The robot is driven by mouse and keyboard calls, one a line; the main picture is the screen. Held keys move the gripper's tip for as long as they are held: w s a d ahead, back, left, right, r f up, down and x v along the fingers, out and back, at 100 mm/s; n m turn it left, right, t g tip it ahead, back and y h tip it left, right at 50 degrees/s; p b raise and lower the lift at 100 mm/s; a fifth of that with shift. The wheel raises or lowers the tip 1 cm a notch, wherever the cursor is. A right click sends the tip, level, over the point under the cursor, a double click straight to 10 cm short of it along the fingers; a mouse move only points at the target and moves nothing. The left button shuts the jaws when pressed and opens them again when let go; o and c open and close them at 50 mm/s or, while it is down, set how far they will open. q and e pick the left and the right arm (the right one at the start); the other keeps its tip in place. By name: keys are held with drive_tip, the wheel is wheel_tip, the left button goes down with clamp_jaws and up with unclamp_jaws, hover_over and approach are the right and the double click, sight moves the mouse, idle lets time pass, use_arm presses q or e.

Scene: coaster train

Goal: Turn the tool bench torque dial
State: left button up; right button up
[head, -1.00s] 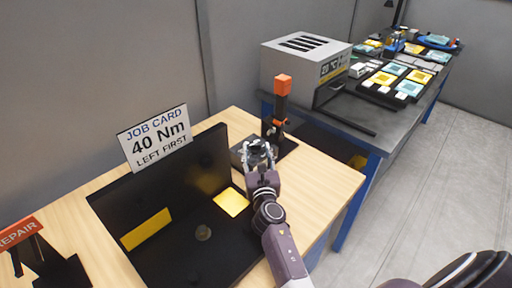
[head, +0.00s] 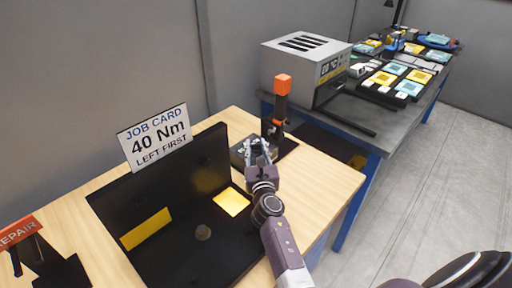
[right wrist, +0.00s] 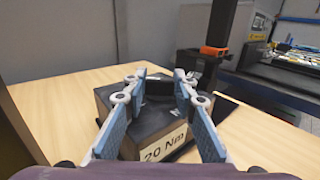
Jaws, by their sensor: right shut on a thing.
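The torque dial is a dark knob (right wrist: 158,89) on top of a small dark box (right wrist: 110,97) on the wooden bench. The box's front label (right wrist: 165,143) reads 20 Nm. My right gripper (head: 261,146) is over the box in the head view and largely hides the knob. In the right wrist view its two blue-padded fingers (right wrist: 160,92) are shut on the dial from either side. The job card (head: 156,138) reads 40 Nm, left first. My left gripper is not in view.
A driver with an orange top (head: 282,88) stands upright in a dark stand just behind the box. A black open fixture (head: 190,175) with yellow pads lies left of my arm. A grey oven-like machine (head: 300,65) sits on the blue-legged table at the back.

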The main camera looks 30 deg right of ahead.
drive_tip(key=shift+y, duration=0.3)
drive_tip(key=shift+d+n+t+y+p, duration=0.2)
drive_tip(key=shift+n+t+y+p, duration=0.3)
drive_tip(key=shift+n+y+p, duration=0.7)
drive_tip(key=shift+d+n+y+b, duration=0.1)
drive_tip(key=shift+n+y+b, duration=0.2)
drive_tip(key=shift+n+y, duration=0.55)
drive_tip(key=shift+f+y+b, duration=0.2)
drive_tip(key=shift+y+b, duration=0.15)
drive_tip(key=shift+y, duration=0.5)
drive_tip(key=n+y+b, duration=0.2)
drive_tip(key=y+b, duration=0.1)
drive_tip(key=b, duration=0.1)
drive_tip(key=n+g+y+b, duration=0.1)
drive_tip(key=n+y+b, duration=0.2)
drive_tip(key=y+b, duration=0.1)
drive_tip(key=shift+d+f+b, duration=0.1)
drive_tip(key=shift+d+b, duration=0.1)
drive_tip(key=shift+b, duration=0.45)
drive_tip(key=shift+r+n+g+y+b, duration=0.25)
drive_tip(key=shift+n+g+y+b, duration=0.25)
drive_tip(key=shift+y+b, duration=0.45)
